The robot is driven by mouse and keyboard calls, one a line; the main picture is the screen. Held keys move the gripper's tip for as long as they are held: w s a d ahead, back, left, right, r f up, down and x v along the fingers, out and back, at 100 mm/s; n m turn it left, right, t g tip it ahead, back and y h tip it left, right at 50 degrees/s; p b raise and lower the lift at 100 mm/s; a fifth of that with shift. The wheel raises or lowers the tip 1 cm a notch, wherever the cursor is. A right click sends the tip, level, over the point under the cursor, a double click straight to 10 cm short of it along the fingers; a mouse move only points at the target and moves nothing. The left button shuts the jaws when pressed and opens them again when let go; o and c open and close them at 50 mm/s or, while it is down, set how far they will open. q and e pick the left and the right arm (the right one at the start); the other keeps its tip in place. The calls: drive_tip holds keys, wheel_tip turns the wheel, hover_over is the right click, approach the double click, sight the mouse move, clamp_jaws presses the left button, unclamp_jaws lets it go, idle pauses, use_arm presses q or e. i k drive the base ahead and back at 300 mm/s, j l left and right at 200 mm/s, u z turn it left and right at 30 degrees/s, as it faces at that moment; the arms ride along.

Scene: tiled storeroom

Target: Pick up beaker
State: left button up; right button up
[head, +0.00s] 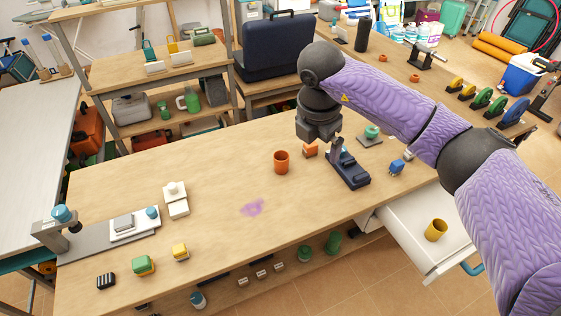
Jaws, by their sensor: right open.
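No clear glass beaker stands out. An orange cup-shaped vessel (281,162) stands upright on the wooden table (215,215), and a yellow cup-shaped vessel (436,230) stands in the open white drawer (408,241) at the right. I cannot tell which one is the beaker. My right gripper (320,138) is open, pointing down above the back right of the table. It is to the right of the orange vessel, apart from it, and overlaps the dark blue device in the picture. My left gripper is out of view.
A dark blue device (351,170) stands close by the right gripper, with a small orange block (310,150) and a blue item (397,166) near it. A purple patch (252,207) marks the clear table middle. White blocks (177,208) stand left.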

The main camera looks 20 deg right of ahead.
sight(282, 157)
drive_tip(key=i, duration=0.95)
